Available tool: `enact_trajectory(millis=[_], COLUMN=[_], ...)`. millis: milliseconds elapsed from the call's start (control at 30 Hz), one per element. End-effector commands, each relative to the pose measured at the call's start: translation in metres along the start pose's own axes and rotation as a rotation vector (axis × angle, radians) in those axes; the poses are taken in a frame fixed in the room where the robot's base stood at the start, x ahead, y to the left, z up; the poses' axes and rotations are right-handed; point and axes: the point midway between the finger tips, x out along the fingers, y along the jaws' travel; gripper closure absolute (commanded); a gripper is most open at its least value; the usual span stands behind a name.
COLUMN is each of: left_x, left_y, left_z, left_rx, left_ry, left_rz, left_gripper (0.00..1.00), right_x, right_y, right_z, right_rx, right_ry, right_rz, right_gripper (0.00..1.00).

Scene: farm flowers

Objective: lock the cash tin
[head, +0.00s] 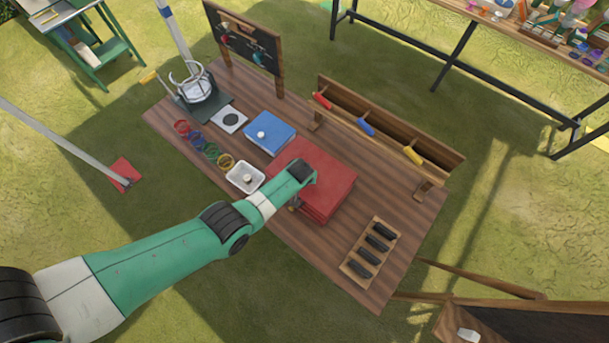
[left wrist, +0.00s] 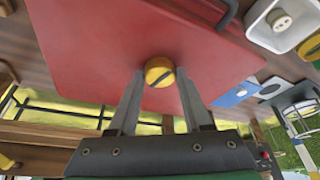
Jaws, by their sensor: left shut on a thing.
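The red cash tin (head: 330,180) sits shut on the wooden table, and its red face fills much of the left wrist view (left wrist: 95,50). A round yellow lock knob (left wrist: 158,65) with a dark slot across it is on that face. My left gripper (left wrist: 160,78) has its two fingers on either side of the knob, shut on it. The knob is hidden there. My right gripper is not in view.
A white dish (head: 245,178) and a blue box (head: 269,132) are left of the tin. A wooden trough (head: 440,158) with coloured rolls stands behind it. A rack of dark pieces (head: 371,251) lies at the right. Some bare tabletop (head: 325,245) shows in front of the tin.

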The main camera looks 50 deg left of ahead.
Motion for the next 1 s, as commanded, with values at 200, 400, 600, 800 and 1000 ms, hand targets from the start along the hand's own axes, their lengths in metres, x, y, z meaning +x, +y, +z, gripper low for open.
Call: enact_trajectory(millis=[200,400,600,800,1000], left_x=[0.0023,0.0021,0.0017,0.0013,0.0012], left_y=[0.0015,0.002,0.0018,0.0019,0.0019], left_z=[0.001,0.001,0.0017,0.0013,0.0013], left_rx=[-0.142,-0.231,-0.272,-0.281,-0.281], left_ry=[-0.003,-0.003,-0.004,-0.003,-0.004], left_rz=[-0.061,-0.096,-0.113,-0.116,-0.115], left_gripper=[1.0,1.0,1.0,1.0,1.0], right_x=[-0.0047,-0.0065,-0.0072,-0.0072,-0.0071], right_y=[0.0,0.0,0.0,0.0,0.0], right_z=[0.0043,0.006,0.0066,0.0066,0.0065], right_rx=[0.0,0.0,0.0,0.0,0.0], right_ry=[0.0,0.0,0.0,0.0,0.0], right_rz=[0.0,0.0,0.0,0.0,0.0], right_gripper=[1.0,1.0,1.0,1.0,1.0])
